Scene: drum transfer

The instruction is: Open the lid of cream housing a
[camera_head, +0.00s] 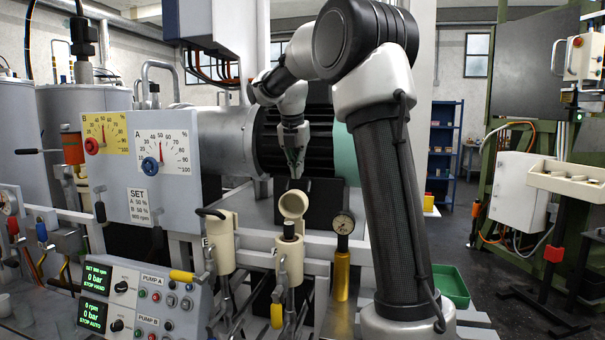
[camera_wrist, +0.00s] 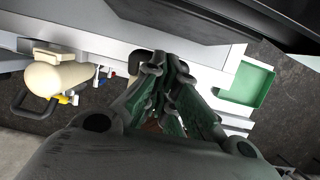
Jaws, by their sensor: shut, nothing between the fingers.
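Two cream housings stand at the front rail in the head view. The right one (camera_head: 290,256) has a faint mark that looks like an A. Its round cream lid (camera_head: 293,205) stands tilted up, and a dark opening shows below it. The left cream housing (camera_head: 221,243) has its lid down, with a black handle on top; it also shows in the wrist view (camera_wrist: 60,76). My gripper (camera_head: 296,174) is shut and empty, pointing down just above and behind the raised lid, seemingly apart from it. In the wrist view my fingers (camera_wrist: 165,75) are together.
A brass-coloured cylinder with a gauge (camera_head: 342,258) stands right of the housings. A pump control panel (camera_head: 145,305) is at front left, below the dial board (camera_head: 160,160). A green tray (camera_head: 451,284) lies to the right, behind my arm.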

